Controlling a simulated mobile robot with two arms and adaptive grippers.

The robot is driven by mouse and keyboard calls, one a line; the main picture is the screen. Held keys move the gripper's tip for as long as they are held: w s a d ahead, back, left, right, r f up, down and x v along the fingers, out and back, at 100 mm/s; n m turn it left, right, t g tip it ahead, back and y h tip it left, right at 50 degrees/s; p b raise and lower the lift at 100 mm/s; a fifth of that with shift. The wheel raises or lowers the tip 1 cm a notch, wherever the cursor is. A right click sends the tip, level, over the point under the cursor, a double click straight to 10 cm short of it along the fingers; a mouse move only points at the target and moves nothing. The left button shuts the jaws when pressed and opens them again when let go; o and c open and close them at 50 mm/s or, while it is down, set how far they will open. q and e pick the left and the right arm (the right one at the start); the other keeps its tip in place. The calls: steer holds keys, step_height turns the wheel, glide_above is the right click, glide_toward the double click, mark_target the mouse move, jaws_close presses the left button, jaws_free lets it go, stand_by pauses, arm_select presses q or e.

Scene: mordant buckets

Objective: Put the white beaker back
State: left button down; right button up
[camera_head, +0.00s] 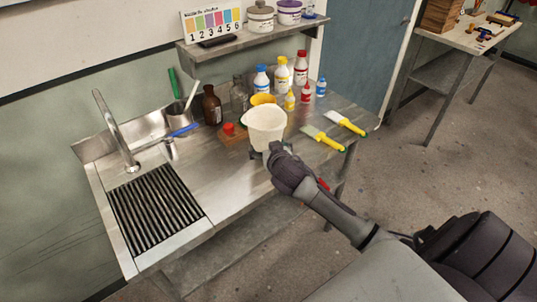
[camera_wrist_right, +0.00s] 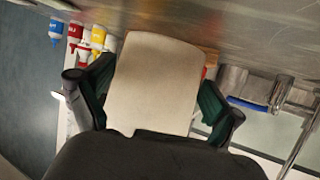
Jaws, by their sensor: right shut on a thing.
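The white beaker (camera_head: 266,124) is a cream-white open vessel, upright at the front middle of the steel bench. My right gripper (camera_head: 272,150) is at its near side, with its fingers on either side of the beaker's lower part. In the right wrist view the beaker (camera_wrist_right: 155,82) fills the space between the two green-padded fingers, and the gripper (camera_wrist_right: 155,100) is shut on it. I cannot tell whether its base touches the bench. My left gripper is not in view.
Bottles crowd the back. Two yellow-handled brushes (camera_head: 322,138) lie to the right. The ribbed drain (camera_head: 156,207) and faucet (camera_head: 117,130) are left; bare bench (camera_head: 222,180) lies between.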

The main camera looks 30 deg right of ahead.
steer(key=shift+f, duration=1.7)
steer(key=shift+s+f, duration=0.1)
steer(key=shift+f, duration=0.05)
steer(key=o, duration=1.5)
steer(key=shift+c, duration=0.2)
steer(key=shift+r, duration=0.2)
steer(key=b+v, duration=0.1)
steer(key=v, duration=1.1)
